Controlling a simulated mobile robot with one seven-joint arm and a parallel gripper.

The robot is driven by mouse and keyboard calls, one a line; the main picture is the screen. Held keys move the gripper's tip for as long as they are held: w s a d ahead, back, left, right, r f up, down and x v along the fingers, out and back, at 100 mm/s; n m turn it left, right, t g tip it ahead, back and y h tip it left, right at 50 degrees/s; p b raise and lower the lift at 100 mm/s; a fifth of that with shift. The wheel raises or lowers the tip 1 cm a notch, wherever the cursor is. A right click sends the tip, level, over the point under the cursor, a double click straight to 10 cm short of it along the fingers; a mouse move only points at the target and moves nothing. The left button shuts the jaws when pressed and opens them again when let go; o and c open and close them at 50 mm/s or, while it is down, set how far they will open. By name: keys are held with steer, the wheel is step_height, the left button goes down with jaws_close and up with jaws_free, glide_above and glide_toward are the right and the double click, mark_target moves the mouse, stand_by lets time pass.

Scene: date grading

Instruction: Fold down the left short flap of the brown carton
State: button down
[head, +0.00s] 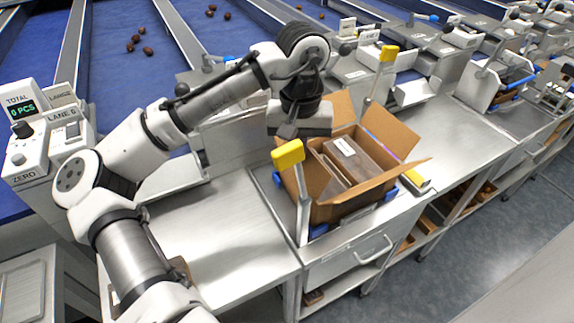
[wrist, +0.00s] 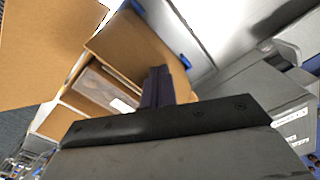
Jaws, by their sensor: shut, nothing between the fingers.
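The brown carton (head: 345,205) stands open on the steel bench, with its flaps spread outward and upward. It holds brown boxes (head: 352,162), one with a white label. The left short flap (head: 291,180) appears raised at the carton's left side, partly hidden behind a yellow-topped post. My gripper (head: 288,131) is over the carton's left back corner, shut and empty. In the wrist view its dark fingers (wrist: 158,85) are together beside a raised flap (wrist: 130,42) and the packed boxes (wrist: 98,88). Whether the fingers touch the flap I cannot tell.
A weighing unit (head: 32,130) is at far left. Bare steel bench (head: 215,235) lies left of the carton, and more lies at right (head: 455,130).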

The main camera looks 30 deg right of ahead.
steer(key=shift+d+r, duration=0.1)
steer(key=shift+d, duration=0.65)
steer(key=shift+d+p, duration=0.7)
steer(key=shift+d, duration=0.4)
